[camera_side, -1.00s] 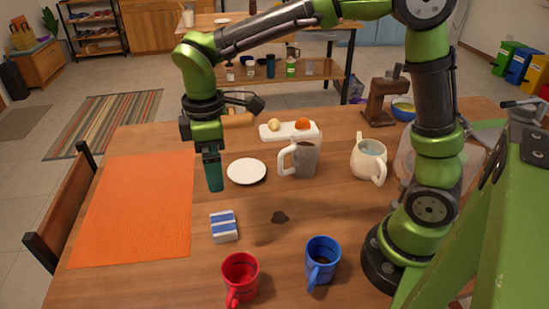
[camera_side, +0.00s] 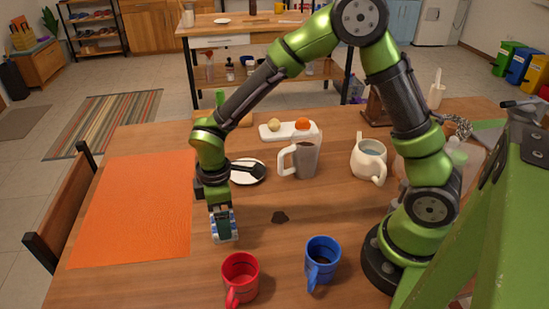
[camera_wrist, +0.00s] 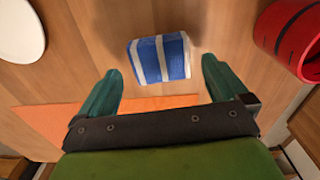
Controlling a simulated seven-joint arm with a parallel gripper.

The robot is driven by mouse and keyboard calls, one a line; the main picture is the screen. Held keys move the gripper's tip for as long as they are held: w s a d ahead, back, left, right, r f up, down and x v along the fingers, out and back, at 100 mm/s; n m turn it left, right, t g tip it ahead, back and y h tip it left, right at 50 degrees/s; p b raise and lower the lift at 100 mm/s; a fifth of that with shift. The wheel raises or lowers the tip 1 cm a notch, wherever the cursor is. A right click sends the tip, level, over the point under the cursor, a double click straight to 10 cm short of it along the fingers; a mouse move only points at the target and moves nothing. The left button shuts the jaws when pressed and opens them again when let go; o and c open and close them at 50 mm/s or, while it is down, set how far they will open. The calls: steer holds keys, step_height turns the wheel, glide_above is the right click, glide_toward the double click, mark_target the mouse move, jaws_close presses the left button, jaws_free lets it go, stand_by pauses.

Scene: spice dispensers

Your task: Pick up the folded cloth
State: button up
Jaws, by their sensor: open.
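The folded cloth (camera_side: 225,238) is a small block with blue and white stripes, lying on the wooden table. In the side view my gripper (camera_side: 221,222) points down right over it and hides most of it. In the wrist view the cloth (camera_wrist: 160,58) lies just beyond the tips of my two green fingers, centred between them. My gripper (camera_wrist: 158,80) is open there, with nothing held between the fingers. From these views I cannot tell the exact height of the fingertips over the cloth.
A red mug (camera_side: 240,279) and a blue mug (camera_side: 322,262) stand in front and to the right. An orange mat (camera_side: 135,210) lies left. A white plate (camera_side: 250,166), grey mug (camera_side: 305,160) and cream pitcher (camera_side: 368,160) stand behind.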

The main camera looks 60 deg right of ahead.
step_height(320, 180, down, 2)
steer(key=shift+f, duration=0.1)
steer(key=c, duration=0.9)
